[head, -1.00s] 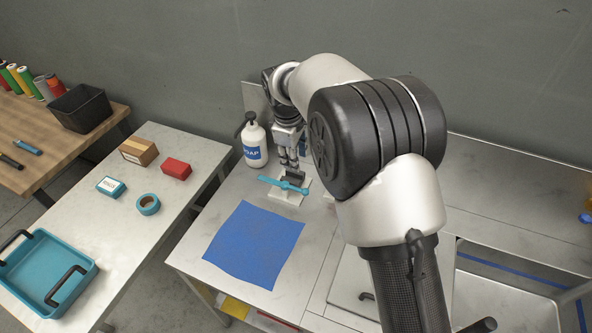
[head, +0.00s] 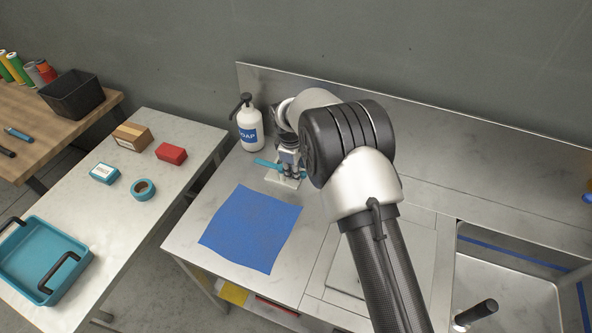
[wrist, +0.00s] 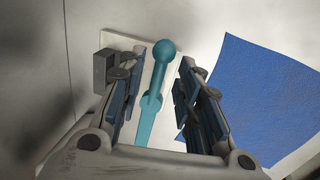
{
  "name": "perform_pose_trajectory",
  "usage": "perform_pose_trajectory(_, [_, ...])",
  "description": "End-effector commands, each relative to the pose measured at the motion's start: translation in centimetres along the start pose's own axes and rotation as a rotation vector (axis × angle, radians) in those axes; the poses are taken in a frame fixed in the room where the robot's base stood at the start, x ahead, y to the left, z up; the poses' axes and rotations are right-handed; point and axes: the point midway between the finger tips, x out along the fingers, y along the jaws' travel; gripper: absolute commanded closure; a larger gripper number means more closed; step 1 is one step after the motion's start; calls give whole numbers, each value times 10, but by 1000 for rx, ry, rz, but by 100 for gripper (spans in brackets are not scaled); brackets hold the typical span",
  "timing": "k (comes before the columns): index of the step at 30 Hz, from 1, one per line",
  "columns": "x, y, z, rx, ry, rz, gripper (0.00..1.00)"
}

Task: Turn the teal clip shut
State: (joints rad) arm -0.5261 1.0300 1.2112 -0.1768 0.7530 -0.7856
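The teal clip (wrist: 154,98) is a long lever with a round knob at one end, on a white base plate (wrist: 118,43). In the head view the clip (head: 267,164) lies low on the counter, partly hidden by my gripper (head: 287,166). In the wrist view my gripper (wrist: 167,66) is open, with one finger on each side of the lever. Visible gaps separate the lever from both fingers; I see no contact. A small grey block (wrist: 103,72) stands on the plate, left of the lever, beside the left finger.
A white soap bottle (head: 250,128) stands just behind the clip. A blue cloth (head: 250,228) lies flat in front of it. The back wall panel rises behind my arm. A sink (head: 510,285) is at the right. A side table holds a teal tray (head: 42,258) and small boxes.

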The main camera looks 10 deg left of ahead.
Motion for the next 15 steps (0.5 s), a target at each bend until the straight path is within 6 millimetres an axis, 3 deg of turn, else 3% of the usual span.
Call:
perform_pose_trajectory(11, [7,0,0,0,0,1,68])
perform_pose_trajectory(15, [7,0,0,0,0,0,76])
